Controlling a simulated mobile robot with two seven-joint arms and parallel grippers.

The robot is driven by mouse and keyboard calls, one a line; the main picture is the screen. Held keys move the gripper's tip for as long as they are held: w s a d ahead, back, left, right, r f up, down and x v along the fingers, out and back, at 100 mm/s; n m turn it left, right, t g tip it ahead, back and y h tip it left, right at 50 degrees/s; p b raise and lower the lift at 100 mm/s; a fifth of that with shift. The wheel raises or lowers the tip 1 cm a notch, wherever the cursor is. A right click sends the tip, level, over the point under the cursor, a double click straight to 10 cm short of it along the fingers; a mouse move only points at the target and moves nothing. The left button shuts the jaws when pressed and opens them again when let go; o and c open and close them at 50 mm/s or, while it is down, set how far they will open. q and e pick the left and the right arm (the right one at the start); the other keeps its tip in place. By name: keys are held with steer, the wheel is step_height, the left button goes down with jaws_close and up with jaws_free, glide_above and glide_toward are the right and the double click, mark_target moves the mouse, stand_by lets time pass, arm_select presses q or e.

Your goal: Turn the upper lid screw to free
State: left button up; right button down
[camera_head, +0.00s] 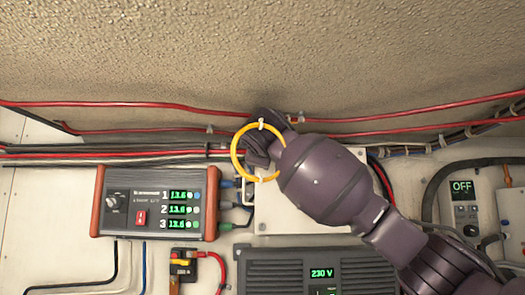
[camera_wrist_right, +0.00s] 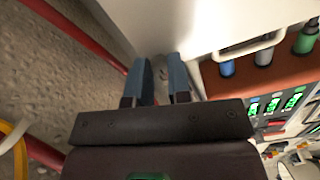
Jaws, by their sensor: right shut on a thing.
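The white box with its lid (camera_head: 310,215) is on the wall behind my right arm. My right gripper (camera_wrist_right: 162,75) reaches the lid's upper left area, and its two blue-grey fingers meet the white lid surface (camera_wrist_right: 190,25) in the wrist view. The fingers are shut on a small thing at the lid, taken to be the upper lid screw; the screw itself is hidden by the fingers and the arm. My left gripper is not in view.
A yellow ring (camera_head: 235,158) hangs close around or beside my right wrist; I cannot tell which. Red cables (camera_head: 130,104) run above. A charger with orange ends (camera_head: 150,222) is left of the box, with plugs between. A dark 230 V unit (camera_head: 275,272) is below.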

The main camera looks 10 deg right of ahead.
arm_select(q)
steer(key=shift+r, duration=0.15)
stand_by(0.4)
arm_select(e)
steer(key=c, duration=1.1)
jaws_free()
steer(key=shift+o, duration=0.2)
steer(key=shift+s, duration=0.1)
arm_select(q)
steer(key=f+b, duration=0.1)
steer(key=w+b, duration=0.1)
steer(key=b, duration=0.1)
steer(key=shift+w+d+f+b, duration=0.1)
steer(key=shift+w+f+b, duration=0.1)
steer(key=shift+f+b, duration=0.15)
arm_select(e)
steer(key=s+a, duration=0.2)
steer(key=s, duration=0.8)
steer(key=shift+s, duration=0.25)
steer(key=shift+a, duration=0.1)
